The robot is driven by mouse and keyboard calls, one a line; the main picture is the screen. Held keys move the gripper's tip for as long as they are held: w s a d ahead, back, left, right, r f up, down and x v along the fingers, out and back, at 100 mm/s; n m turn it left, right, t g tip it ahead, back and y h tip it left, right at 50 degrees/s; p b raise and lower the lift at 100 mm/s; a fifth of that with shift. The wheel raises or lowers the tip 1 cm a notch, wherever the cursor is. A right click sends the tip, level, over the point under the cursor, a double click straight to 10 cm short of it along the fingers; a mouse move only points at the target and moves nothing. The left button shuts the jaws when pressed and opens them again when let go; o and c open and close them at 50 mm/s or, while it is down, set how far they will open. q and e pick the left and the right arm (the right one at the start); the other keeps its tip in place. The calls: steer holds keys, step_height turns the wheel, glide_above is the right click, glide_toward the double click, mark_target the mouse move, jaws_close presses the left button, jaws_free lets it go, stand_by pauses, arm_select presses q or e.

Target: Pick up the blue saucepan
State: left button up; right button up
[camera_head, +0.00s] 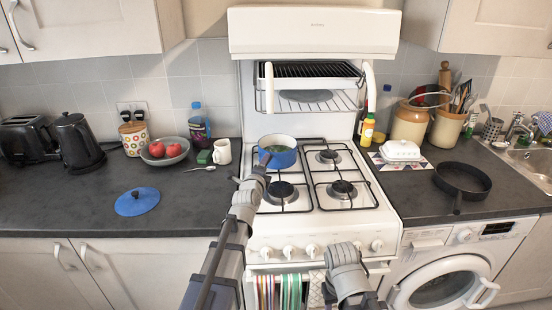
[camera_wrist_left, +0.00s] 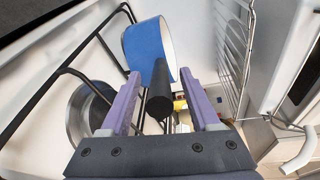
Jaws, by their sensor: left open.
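The blue saucepan (camera_head: 284,159) stands on the back left burner of the white stove. Something green shows inside it in the head view. My left gripper (camera_head: 262,167) reaches up over the front left burner, close to the pan's near side. In the left wrist view, the pan's blue wall (camera_wrist_left: 144,48) is ahead, and its dark handle (camera_wrist_left: 159,95) points back between the two purple fingers of the left gripper (camera_wrist_left: 159,77). The fingers are apart, one on each side of the handle. Only part of my right arm shows; its gripper is not visible.
A blue lid (camera_head: 137,202) lies on the left counter. A black frying pan (camera_head: 462,181) sits on the right counter, near a white butter dish (camera_head: 401,150). A yellow bottle (camera_head: 367,130) stands beside the stove.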

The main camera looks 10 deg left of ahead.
arm_select(q)
steer(key=shift+w+a+f, duration=0.1)
steer(key=shift+w+f, duration=0.05)
steer(key=shift+w, duration=0.8)
jaws_close()
stand_by(0.7)
